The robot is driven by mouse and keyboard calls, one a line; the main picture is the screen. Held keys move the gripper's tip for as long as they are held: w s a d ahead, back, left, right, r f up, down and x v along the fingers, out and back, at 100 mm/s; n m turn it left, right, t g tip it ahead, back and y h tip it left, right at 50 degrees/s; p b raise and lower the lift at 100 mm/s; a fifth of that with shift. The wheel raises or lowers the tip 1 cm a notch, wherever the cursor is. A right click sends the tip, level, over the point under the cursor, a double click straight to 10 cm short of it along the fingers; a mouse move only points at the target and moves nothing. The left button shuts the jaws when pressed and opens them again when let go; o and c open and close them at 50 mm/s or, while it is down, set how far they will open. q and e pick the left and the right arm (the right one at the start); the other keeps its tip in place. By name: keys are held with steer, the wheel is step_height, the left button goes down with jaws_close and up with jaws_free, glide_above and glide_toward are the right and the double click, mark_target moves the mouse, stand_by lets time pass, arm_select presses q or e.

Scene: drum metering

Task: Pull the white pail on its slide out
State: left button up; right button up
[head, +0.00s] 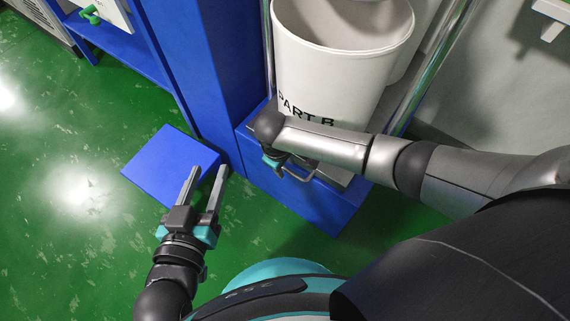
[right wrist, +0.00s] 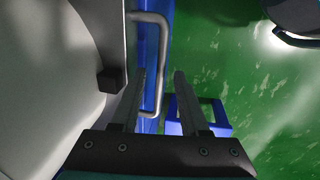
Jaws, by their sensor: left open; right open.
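The white pail (head: 335,75) marked PART B stands upright on a low slide in the blue rack; my right arm crosses in front of its base. A grey bar handle (head: 303,174) sits at the slide's front. My right gripper (head: 276,163) is at the handle, its fingers mostly hidden in the head view. In the right wrist view the right gripper (right wrist: 160,78) is open, with the handle (right wrist: 161,65) showing between its fingers; I cannot tell how deep it sits. The pail (right wrist: 45,90) fills the left there. My left gripper (head: 208,172) is open and empty, left of the handle.
A blue block (head: 155,165) is on the green floor beyond my left gripper. A blue post (head: 200,60) stands left of the pail, and a shiny metal rail (head: 430,65) runs on its right. The green floor (head: 60,230) at left is clear.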

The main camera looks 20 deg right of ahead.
steer(key=shift+c, duration=0.4)
jaws_close()
stand_by(1.0)
